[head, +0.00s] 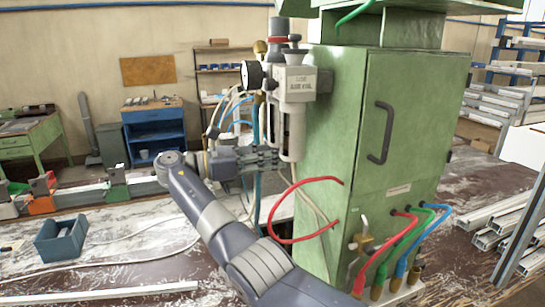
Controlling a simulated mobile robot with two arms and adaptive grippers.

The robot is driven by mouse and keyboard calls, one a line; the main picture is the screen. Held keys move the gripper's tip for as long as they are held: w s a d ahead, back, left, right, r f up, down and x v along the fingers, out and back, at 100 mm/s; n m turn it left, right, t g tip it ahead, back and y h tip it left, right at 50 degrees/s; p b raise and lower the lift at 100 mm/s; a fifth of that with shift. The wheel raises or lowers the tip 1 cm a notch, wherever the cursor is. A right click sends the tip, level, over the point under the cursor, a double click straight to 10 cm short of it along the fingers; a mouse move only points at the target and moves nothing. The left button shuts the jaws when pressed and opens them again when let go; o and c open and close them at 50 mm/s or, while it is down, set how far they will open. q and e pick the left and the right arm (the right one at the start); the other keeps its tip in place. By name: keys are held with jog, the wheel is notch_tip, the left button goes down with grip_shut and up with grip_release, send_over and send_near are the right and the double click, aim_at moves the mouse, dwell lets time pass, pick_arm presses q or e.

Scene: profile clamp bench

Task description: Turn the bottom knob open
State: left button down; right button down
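The air unit (296,88) is mounted on the left side of the green cabinet (345,130). It has a round gauge (252,74), a black knob (294,54) on top and a pale bowl (293,145) hanging below. I cannot make out a bottom knob clearly; the area near the bowl's lower part is partly covered by my gripper. My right gripper (272,158) points right, with its fingertips at or just beside the bowl. I cannot tell whether it touches anything or how far its fingers are apart. My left gripper is not in view.
A brass valve (362,243) and coloured hoses (400,235) sit low on the cabinet front. A red hose (285,238) loops in front of its left side, and thin tubes hang behind my gripper.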

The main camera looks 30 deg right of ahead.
jog(key=shift+r, duration=0.1)
dwell(0.5)
jog(key=c, duration=1.4)
grip_release()
jog(key=shift+o, duration=0.2)
jog(key=shift+t, duration=0.3)
jog(key=shift+s+n+t, duration=0.15)
jog(key=shift+n+t, duration=0.65)
jog(key=shift+t, duration=0.1)
